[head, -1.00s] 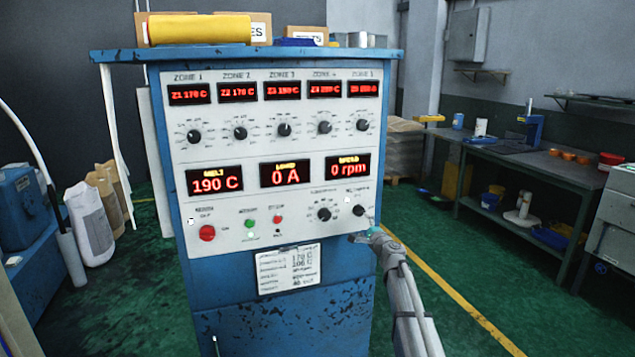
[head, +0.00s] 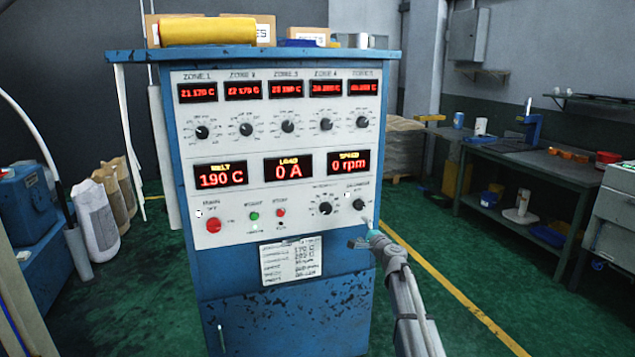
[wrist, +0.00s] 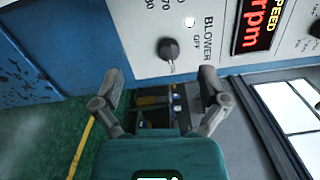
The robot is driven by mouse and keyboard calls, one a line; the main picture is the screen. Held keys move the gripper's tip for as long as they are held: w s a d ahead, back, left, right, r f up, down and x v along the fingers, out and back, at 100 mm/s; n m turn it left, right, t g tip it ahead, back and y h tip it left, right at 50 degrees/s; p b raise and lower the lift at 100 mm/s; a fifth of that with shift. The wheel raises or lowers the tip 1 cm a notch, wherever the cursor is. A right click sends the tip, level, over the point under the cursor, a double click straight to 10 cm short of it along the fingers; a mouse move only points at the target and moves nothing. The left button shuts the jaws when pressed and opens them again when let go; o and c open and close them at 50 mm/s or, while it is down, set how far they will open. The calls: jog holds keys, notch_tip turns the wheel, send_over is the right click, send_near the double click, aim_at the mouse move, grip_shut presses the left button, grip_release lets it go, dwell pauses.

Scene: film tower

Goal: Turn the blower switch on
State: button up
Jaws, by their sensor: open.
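The blower switch (head: 359,205) is a small dark knob at the lower right of the white control panel (head: 260,165) on a blue cabinet. In the wrist view the blower switch (wrist: 169,49) is a dark rounded knob with a light mark low on it, beside the printed words BLOWER and OFF. My gripper (head: 368,236) is just below and to the right of the switch in the head view. In the wrist view my gripper (wrist: 160,76) is open, with its two fingers apart and nothing between them. The knob shows beyond the fingertips, not touched.
Another dark knob (head: 325,208) sits just left of the switch. A red button (head: 213,225) is at the panel's lower left, and a paper sheet (head: 291,261) hangs below the panel. A workbench (head: 540,165) stands at the right. Green floor is open between cabinet and bench.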

jog(key=s+a+f+n+g, duration=0.3)
jog(key=s+f+n+g, duration=0.25)
jog(key=s, duration=0.55)
jog(key=s+a+f+n+g, duration=0.4)
jog(key=s+f+n+g, duration=0.15)
jog(key=s, duration=0.55)
jog(key=s+d+f+n+g+h, duration=0.2)
jog(key=s+d+f+g+h, duration=0.15)
jog(key=s, duration=0.75)
jog(key=s+d+f+n+g+h, duration=0.25)
jog(key=s+d+f, duration=0.2)
jog(key=s, duration=0.55)
notch_tip(320, 180, up, 16)
jog(key=p, duration=1.5)
jog(key=shift+s+d+f+h, duration=0.15)
jog(key=shift+d+h, duration=0.2)
jog(key=shift+h, duration=0.05)
